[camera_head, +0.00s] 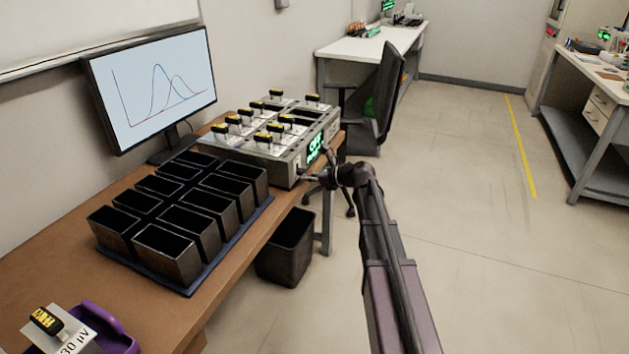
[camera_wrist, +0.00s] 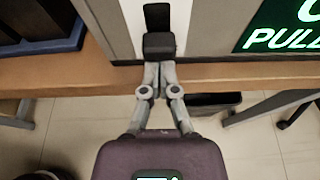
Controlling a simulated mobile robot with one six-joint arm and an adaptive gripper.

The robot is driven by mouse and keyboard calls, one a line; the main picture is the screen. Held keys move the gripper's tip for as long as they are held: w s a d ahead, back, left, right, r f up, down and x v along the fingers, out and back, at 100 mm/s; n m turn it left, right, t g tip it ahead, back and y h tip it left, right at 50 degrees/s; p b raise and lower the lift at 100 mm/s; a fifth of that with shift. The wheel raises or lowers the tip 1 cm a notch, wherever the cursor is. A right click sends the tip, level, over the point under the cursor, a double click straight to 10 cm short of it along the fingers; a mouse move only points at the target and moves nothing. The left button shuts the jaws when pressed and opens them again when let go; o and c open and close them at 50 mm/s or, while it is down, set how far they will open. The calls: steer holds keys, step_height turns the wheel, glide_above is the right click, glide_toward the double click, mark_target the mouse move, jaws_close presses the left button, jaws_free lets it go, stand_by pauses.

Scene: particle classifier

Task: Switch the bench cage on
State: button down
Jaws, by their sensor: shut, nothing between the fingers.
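The bench cage (camera_head: 285,170) is a grey box on the wooden bench, with several yellow-and-black-topped modules in it. Its front display (camera_head: 315,148) shows green text that seems to read OFF; in the wrist view the display (camera_wrist: 285,30) is cut off and shows "PULL". A black switch (camera_wrist: 158,43) with a block-like end stands on the cage's front face, left of the display. My gripper (camera_wrist: 158,66) is shut and empty, its fingertips right at the switch's near end; I cannot tell whether they touch. In the head view my gripper (camera_head: 303,177) is at the cage's front lower corner.
Black bins (camera_head: 165,255) stand in a blue tray on the bench, left of the cage. A monitor (camera_head: 150,90) stands behind. A purple holder (camera_head: 115,335) is at the near left. A waste bin (camera_head: 287,250) is below the bench edge, and a chair (camera_head: 385,100) beyond.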

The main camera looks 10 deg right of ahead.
stand_by(0.4)
step_height(320, 180, up, 3)
steer(key=p, duration=0.3)
steer(key=shift+f, duration=0.1)
stand_by(0.4)
steer(key=p+v, duration=0.3)
steer(key=v, duration=0.7)
stand_by(0.4)
